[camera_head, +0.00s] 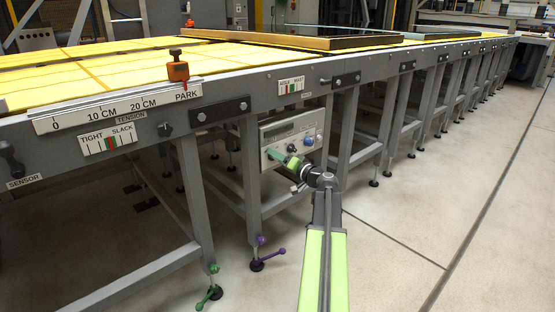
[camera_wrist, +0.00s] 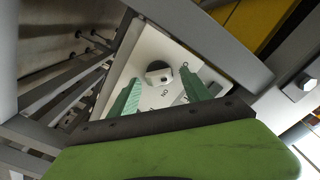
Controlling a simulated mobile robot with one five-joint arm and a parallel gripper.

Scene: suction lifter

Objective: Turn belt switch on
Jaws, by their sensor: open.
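The belt switch (camera_wrist: 159,76) is a rotary knob with a pale grip bar and a dark part behind it, on a white panel (camera_wrist: 146,50) in the wrist view. Small letters that look like ON upside down show beside it, and an O-like mark sits to its right. My gripper (camera_wrist: 160,78) is open, its two green fingers on either side of the knob in the picture; I cannot tell if they touch it. In the head view my gripper (camera_head: 280,157) is in front of the grey control box (camera_head: 282,132) under the conveyor and hides the switch there.
The box also carries a blue knob (camera_head: 308,141) and a pale knob beside it. Grey table legs (camera_head: 248,180) stand close on both sides. A yellow-topped conveyor (camera_head: 130,62) with an orange slider (camera_head: 177,72) is above. The floor at right is clear.

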